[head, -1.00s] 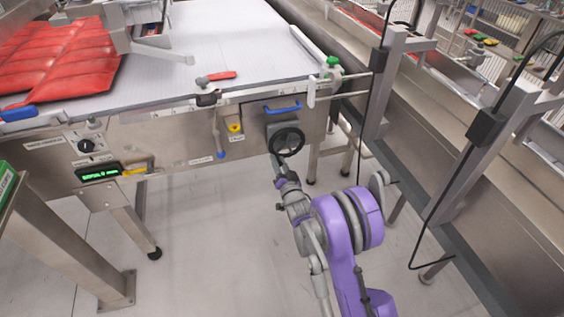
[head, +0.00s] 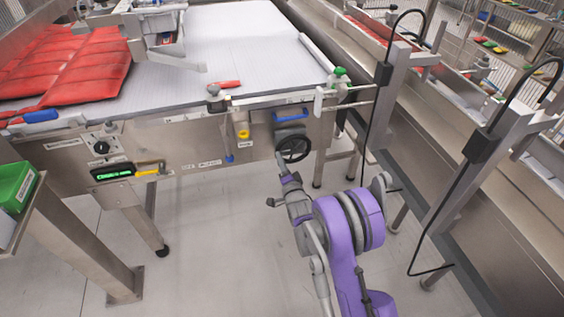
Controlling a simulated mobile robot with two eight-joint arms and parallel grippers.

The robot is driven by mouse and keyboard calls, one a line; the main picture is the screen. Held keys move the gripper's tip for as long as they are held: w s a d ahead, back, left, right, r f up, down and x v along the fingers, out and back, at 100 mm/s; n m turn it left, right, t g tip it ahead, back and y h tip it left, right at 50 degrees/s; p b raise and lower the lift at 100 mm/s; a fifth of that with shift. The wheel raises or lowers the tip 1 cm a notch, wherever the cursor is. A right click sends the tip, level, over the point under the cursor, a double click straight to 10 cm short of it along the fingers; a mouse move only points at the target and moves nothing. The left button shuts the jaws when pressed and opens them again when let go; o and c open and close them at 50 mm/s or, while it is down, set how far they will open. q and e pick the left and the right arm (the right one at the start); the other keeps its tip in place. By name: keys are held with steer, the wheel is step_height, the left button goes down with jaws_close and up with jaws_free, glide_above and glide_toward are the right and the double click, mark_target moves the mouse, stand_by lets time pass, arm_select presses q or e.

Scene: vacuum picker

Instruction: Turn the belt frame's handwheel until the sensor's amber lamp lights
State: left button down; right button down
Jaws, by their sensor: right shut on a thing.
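The dark handwheel (head: 296,151) sits on the belt frame's front side (head: 262,147), near its right end, below a blue handle. My right arm reaches up to it from below. My right gripper (head: 281,163) is shut at the wheel's lower left rim, its jaws small and partly hidden. A green-topped fitting (head: 340,76) stands on a rod at the belt's right front corner; I cannot tell whether it is the sensor. I make out no lit amber lamp. My left gripper is not in view.
A red quilted item (head: 70,65) lies on the white belt (head: 225,45). A steel conveyor (head: 430,160) runs along the right. A green bin (head: 15,185) is at the left edge.

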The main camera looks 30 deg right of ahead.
stand_by(0.4)
steer(key=c, duration=0.7)
jaws_free()
steer(key=shift+s, duration=0.15)
steer(key=v, duration=1)
steer(key=shift+s, duration=0.3)
